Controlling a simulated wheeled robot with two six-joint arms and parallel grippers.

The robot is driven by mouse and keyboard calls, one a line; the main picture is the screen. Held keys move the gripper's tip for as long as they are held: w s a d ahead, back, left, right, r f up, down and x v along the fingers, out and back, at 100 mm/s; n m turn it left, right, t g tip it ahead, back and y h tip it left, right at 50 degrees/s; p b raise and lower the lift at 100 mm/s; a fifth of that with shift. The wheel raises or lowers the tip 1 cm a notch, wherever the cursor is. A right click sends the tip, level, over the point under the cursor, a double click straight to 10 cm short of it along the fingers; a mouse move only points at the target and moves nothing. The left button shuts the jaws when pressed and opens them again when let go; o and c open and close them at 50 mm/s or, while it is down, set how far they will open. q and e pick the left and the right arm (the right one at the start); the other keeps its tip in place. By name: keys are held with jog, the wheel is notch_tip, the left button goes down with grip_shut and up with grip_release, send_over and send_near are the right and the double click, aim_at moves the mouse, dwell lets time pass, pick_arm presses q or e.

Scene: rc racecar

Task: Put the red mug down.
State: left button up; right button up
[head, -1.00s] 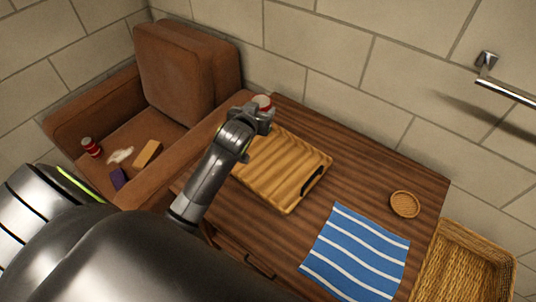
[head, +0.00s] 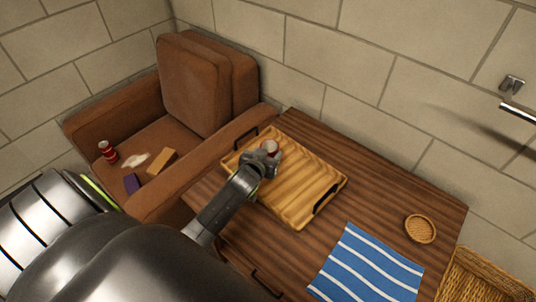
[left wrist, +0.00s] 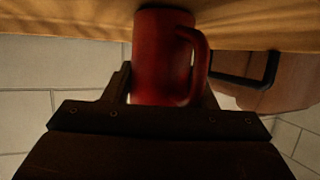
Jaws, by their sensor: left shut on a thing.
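My left gripper (head: 266,158) is shut on the red mug (head: 271,147), at the back left part of the wooden tray (head: 305,208). In the left wrist view the red mug (left wrist: 163,55) sits between my left fingers (left wrist: 163,88), with its handle to the right. Its one end meets the edge of the tan wooden surface there; I cannot tell whether it rests on the tray or hangs just above it. The tray lies on a brown wooden table (head: 390,200) and has dark handles. My right gripper is not in view.
A blue striped cloth (head: 367,265) and a small round wicker coaster (head: 420,229) lie on the table. A wicker basket (head: 490,278) stands at the right. A brown armchair (head: 195,85) at the left holds a red can (head: 108,152) and small blocks. The tray's right part is clear.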

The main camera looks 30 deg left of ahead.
pick_arm(q)
jog(key=shift+r, duration=0.1)
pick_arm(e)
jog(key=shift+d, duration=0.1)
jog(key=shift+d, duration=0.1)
pick_arm(q)
jog(key=shift+f, duration=0.2)
jog(key=o, duration=1.1)
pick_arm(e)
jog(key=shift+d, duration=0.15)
pick_arm(q)
jog(key=shift+r, duration=0.15)
jog(key=shift+s+r, duration=0.1)
jog(key=p+v, duration=0.1)
jog(key=v, duration=1)
jog(key=shift+s+d+r, duration=0.1)
jog(key=shift+s+d, duration=0.05)
jog(key=shift+s, duration=0.2)
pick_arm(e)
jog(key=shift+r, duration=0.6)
